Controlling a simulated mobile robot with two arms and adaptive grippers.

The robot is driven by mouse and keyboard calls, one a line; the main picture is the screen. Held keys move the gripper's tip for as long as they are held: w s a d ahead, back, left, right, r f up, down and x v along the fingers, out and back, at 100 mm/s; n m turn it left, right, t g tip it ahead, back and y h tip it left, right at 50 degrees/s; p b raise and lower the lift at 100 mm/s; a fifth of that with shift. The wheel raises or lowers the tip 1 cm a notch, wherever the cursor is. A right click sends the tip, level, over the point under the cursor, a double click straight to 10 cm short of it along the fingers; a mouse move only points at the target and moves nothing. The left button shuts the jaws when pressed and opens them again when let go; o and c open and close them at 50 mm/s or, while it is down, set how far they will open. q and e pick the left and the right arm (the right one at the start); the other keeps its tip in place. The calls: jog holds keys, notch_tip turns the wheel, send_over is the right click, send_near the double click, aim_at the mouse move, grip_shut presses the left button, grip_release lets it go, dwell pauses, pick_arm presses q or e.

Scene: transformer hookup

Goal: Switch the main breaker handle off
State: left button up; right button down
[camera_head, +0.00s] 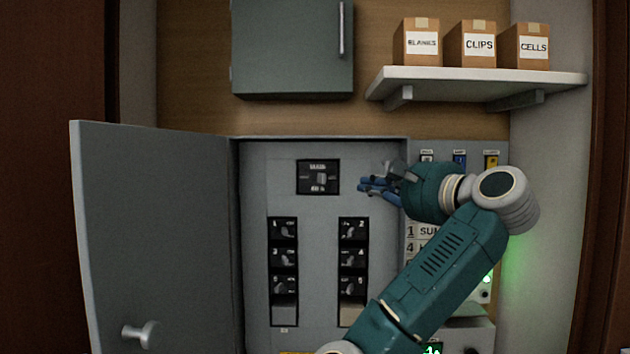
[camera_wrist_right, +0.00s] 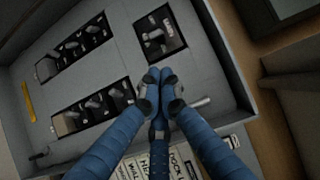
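The main breaker (camera_head: 319,177) is a black block at the top of the open panel, with a grey handle (camera_head: 320,178) in its middle. The handle also shows in the right wrist view (camera_wrist_right: 155,37); its on or off position is too small to tell. My right gripper (camera_head: 365,186) is to the right of the breaker, apart from it, with its blue fingers pointing left. In the right wrist view its fingertips (camera_wrist_right: 160,88) are drawn together with nothing between them, below the breaker in the picture. My left gripper is not in view.
Two columns of smaller breakers (camera_head: 284,257) (camera_head: 353,257) sit below the main one. The panel door (camera_head: 157,240) stands open at the left. A grey wall box (camera_head: 292,48) and a shelf (camera_head: 475,82) with labelled boxes are above. My right arm covers labels at the right.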

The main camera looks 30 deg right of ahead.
aim_at(322, 178)
jog(key=w+p, duration=0.1)
jog(key=w, duration=0.1)
jog(key=w+r+p, duration=0.1)
jog(key=w, duration=0.2)
jog(key=w+a+p, duration=0.1)
jog(key=w+p, duration=0.1)
jog(key=shift+w+r, duration=0.2)
jog(key=shift+w, duration=0.1)
jog(key=shift+w+f, duration=0.1)
jog(key=shift+w, duration=0.6)
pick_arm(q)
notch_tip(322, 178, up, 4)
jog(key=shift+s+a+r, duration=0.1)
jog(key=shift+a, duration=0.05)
